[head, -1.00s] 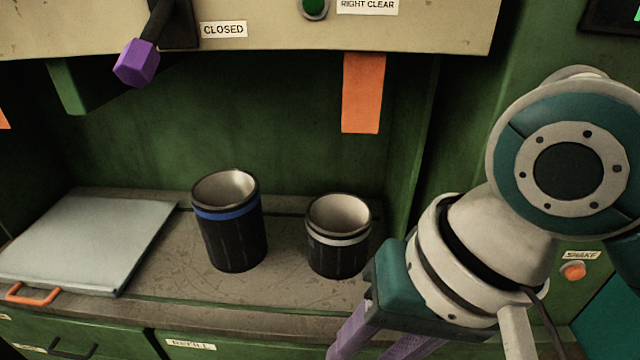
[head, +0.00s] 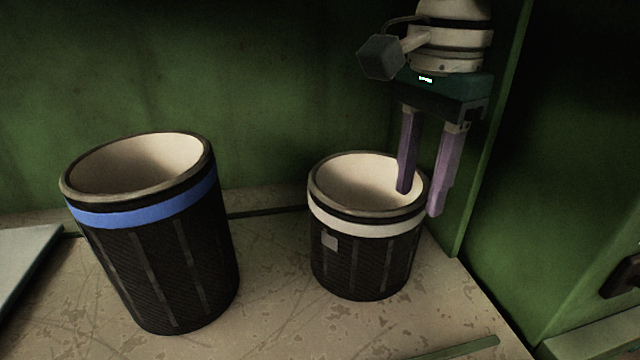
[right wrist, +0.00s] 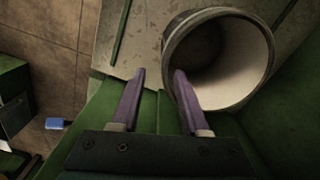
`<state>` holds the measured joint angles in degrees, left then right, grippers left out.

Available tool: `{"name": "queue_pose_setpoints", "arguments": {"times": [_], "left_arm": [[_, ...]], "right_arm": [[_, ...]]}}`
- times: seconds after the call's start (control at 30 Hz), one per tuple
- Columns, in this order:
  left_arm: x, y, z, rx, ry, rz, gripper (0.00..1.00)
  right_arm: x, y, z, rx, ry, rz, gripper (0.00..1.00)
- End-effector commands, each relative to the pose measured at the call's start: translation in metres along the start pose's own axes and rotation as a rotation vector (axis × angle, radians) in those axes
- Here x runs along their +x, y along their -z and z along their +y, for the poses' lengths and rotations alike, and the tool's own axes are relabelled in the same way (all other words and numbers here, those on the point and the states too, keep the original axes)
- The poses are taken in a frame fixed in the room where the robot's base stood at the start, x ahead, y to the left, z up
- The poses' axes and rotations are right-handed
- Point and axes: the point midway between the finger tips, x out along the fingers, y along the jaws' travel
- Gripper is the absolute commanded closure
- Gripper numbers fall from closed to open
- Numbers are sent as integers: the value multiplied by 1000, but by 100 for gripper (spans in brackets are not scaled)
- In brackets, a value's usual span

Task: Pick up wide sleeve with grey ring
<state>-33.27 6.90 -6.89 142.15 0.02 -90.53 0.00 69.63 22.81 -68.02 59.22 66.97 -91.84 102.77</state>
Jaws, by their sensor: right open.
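The sleeve with the grey ring (head: 365,229) is a short, wide dark cup shape with a pale inside. It stands upright on the worn grey surface, and its open mouth also shows in the right wrist view (right wrist: 242,76). My right gripper (head: 419,202) points down at the sleeve's right rim, open and empty. In the head view one purple finger overlaps the mouth and the other is outside the right wall. In the right wrist view the gripper (right wrist: 160,72) has one fingertip over the rim. I cannot tell how deep the finger sits. My left gripper is not in view.
A taller dark sleeve with a blue ring (head: 150,213) stands to the left, with a gap between them. A green wall (head: 270,90) is close behind, and a green side panel (head: 480,150) is close to the right. The surface (head: 290,325) in front is clear.

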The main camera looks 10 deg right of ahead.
Motion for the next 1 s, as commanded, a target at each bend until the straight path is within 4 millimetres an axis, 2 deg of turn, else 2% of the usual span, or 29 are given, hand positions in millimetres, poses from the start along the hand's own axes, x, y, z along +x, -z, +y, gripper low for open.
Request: {"name": "queue_pose_setpoints", "arguments": {"times": [0.5, 0.77, 1.0], "left_arm": [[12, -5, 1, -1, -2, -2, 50], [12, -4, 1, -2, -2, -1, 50], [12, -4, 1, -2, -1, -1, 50]], "right_arm": [[64, -3, -6, -3, 0, 0, 55], [66, -3, -7, -4, 2, -1, 55], [66, -3, -7, -4, 2, 0, 81]]}}
